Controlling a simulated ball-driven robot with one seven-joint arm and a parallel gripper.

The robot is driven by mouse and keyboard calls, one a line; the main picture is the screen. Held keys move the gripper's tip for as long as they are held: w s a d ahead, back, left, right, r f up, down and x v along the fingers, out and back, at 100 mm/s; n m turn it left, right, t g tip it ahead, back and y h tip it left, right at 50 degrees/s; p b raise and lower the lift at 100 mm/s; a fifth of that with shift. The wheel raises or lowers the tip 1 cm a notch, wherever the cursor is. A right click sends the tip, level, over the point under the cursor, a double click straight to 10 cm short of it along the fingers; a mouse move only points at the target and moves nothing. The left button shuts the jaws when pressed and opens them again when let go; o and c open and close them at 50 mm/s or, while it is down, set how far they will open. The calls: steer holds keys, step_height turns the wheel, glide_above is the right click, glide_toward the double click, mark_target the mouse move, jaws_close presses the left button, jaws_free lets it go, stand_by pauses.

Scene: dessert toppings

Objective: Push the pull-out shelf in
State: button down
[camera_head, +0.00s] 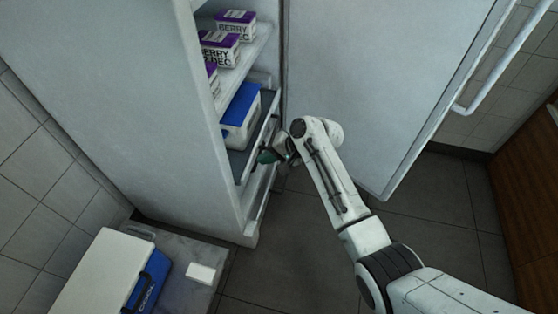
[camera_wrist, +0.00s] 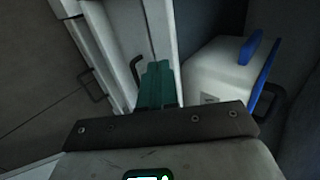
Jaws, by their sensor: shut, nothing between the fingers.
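The pull-out shelf (camera_head: 240,163) is a dark tray with a pale front rail, low inside the open white fridge cabinet. It carries a white box with a blue lid (camera_head: 240,110). In the head view its front lies close to the cabinet opening; I cannot tell how far it stands out. My gripper (camera_head: 266,157) is at the shelf's front, with green fingers. In the wrist view the fingers (camera_wrist: 157,82) are shut and empty, beside the pale front rail (camera_wrist: 161,30) and a dark bent handle (camera_wrist: 136,68). Whether they touch the rail is unclear.
The cabinet door (camera_head: 370,90) stands open on the right. Several purple-and-white cartons (camera_head: 220,45) stand on the shelf above. The floor (camera_head: 300,230) before the cabinet is clear.

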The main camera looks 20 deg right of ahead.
steer(key=shift+w+a, duration=0.4)
steer(key=shift+a, duration=0.2)
steer(key=w+a, duration=0.1)
steer(key=w+a+b, duration=0.1)
steer(key=a, duration=0.1)
steer(key=w+a, duration=0.1)
steer(key=a, duration=0.1)
steer(key=shift+w+a+b, duration=0.1)
steer(key=shift+w+b, duration=0.25)
steer(key=shift+w+a+r, duration=0.1)
steer(key=shift+w+a, duration=0.15)
